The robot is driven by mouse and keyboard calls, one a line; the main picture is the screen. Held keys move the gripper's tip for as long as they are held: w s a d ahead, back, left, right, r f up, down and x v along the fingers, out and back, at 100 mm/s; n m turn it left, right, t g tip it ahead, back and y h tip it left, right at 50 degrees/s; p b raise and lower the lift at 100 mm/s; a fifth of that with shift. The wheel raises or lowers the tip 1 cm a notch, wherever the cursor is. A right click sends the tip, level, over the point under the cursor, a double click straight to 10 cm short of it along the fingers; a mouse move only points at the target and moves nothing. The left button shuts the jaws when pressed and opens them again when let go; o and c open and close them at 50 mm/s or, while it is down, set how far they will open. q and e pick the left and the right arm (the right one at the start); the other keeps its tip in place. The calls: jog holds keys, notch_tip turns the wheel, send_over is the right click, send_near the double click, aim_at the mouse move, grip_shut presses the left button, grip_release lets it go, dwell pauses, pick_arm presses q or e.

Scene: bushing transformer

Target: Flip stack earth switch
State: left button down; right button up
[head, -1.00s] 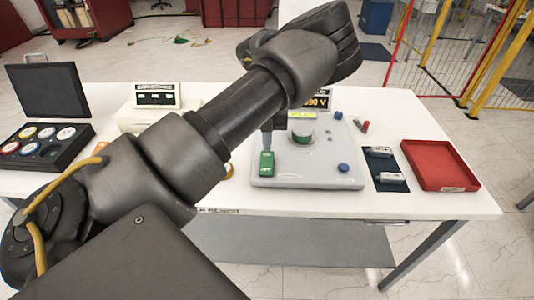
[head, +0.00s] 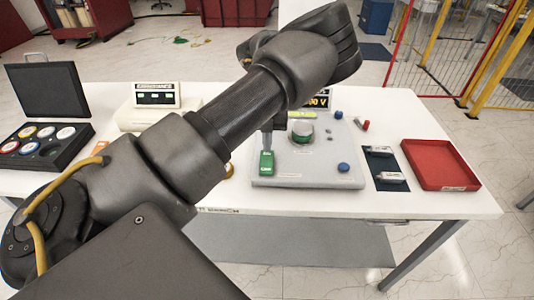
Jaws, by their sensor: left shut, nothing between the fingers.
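The grey test panel (head: 310,174) lies on the white table. A green switch (head: 266,163) with a small label is at its left front, probably the stack earth switch. My left gripper (head: 267,146) is shut and empty, pointing down at the back end of the green switch. I cannot tell whether the fingertips touch it. My left arm crosses the view and hides the panel's back left. A voltage display (head: 318,100) behind the arm is partly hidden. My right gripper is not in view.
To the right are a dark mat (head: 383,161) with small grey parts and a red tray (head: 440,165). A black case (head: 42,145) and a cream meter (head: 155,95) stand left.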

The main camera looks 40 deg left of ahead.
pick_arm(q)
jog(key=shift+f+b, duration=0.55)
jog(key=shift+f, duration=0.45)
jog(key=shift+r, duration=0.2)
jog(key=shift+r+p, duration=2.7)
jog(key=shift+r, duration=0.75)
jog(key=shift+f, duration=0.1)
